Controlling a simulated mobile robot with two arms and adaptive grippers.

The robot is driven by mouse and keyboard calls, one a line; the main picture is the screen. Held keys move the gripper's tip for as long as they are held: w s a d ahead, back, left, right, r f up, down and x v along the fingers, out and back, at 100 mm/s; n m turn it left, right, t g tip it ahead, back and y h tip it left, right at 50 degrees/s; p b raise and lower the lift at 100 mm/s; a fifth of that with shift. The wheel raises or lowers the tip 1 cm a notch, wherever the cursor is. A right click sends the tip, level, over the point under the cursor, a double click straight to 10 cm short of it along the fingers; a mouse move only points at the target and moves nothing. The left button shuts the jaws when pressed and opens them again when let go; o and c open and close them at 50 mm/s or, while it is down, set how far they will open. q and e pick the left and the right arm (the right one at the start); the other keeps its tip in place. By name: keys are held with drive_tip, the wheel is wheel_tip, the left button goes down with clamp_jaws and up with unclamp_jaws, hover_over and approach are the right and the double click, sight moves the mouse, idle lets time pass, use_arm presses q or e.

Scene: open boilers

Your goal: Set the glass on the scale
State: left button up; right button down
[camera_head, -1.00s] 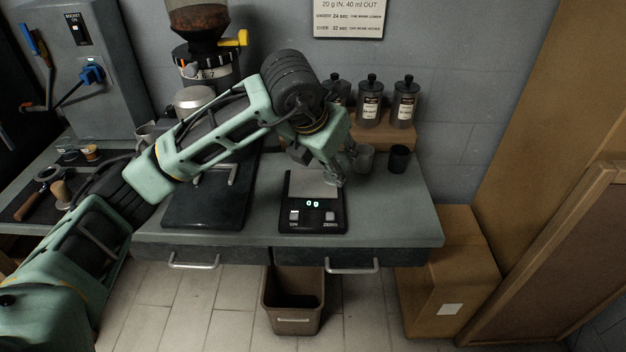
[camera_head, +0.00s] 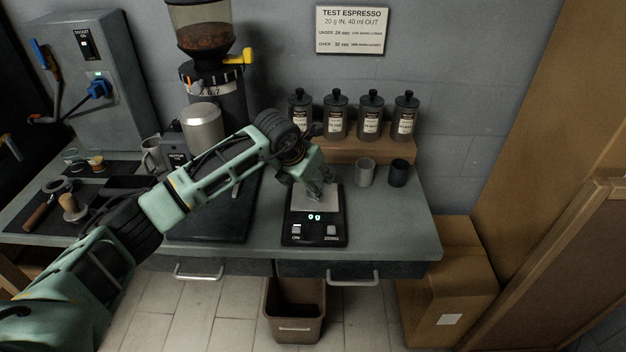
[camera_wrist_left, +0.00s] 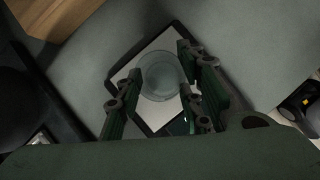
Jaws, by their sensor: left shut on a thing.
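The black scale (camera_head: 316,238) with a pale weighing plate stands on the grey counter, and its lit display appears to read 0 g. My left gripper (camera_head: 324,194) is over the scale's plate. In the left wrist view the clear round glass (camera_wrist_left: 160,78) sits between the two dark fingers, and the gripper is shut on it. The pale plate (camera_wrist_left: 152,122) shows behind the glass. I cannot tell whether the glass touches the plate. In the head view the glass is hard to make out at the gripper. My right gripper is not in view.
A grey cup (camera_head: 365,172) and a dark cup (camera_head: 398,173) stand behind and right of the scale. Several lidded jars line a wooden shelf (camera_head: 375,152). A grinder (camera_head: 212,90) stands left. The counter right of the scale (camera_head: 395,225) is clear.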

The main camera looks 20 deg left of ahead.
use_arm(q)
drive_tip(key=shift+f, duration=0.2)
drive_tip(key=shift+f, duration=0.1)
drive_tip(key=o, duration=1.2)
drive_tip(key=shift+s+r, duration=0.15)
drive_tip(key=shift+r, duration=0.35)
drive_tip(key=b+v, duration=0.1)
drive_tip(key=v, duration=1)
drive_tip(key=shift+a+r, duration=0.1)
